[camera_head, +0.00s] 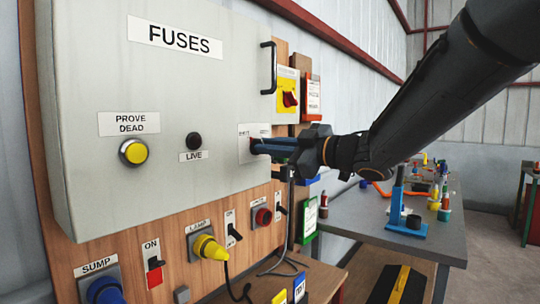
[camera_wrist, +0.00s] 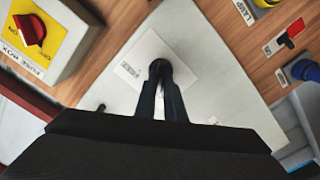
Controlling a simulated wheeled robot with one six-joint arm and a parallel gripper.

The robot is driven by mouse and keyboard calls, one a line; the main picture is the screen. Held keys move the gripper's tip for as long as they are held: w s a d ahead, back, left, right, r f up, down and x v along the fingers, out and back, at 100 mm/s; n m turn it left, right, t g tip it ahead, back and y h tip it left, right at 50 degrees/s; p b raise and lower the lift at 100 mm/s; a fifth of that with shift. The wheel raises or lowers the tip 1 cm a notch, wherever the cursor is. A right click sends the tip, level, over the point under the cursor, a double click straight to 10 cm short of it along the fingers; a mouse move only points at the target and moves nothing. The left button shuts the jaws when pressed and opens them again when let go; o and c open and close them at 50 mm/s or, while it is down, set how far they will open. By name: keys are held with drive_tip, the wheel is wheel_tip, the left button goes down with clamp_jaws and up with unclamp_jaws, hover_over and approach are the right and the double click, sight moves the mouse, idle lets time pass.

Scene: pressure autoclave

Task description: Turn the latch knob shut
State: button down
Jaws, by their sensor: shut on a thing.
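The latch knob sits on a white label plate (camera_head: 254,130) near the right edge of the grey fuse box door (camera_head: 95,60). The plate also shows in the wrist view (camera_wrist: 140,55). My gripper (camera_head: 258,147) reaches in from the right with its blue-grey fingers pointing at the door. In the wrist view my gripper (camera_wrist: 160,72) is shut on the small knob in front of the plate. The fingertips hide most of the knob, so its turn angle cannot be told. The door looks flush with its box.
A black door handle (camera_head: 268,68) stands out at the upper right. A yellow switch with a red knob (camera_head: 288,95) is beside the box. Plugs and switches, including a yellow plug (camera_head: 209,247), line the board below. A grey workbench (camera_head: 350,222) with tools stands at right.

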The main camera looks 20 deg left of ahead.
drive_tip(key=shift+f+n+b, duration=0.1)
drive_tip(key=shift+n+b, duration=0.5)
drive_tip(key=shift+n, duration=0.2)
drive_tip(key=c, duration=1.8)
unclamp_jaws()
drive_tip(key=shift+c, duration=0.2)
drive_tip(key=b+v, duration=0.1)
drive_tip(key=v, duration=0.6)
drive_tip(key=shift+s+d, duration=0.2)
drive_tip(key=shift+d, duration=0.15)
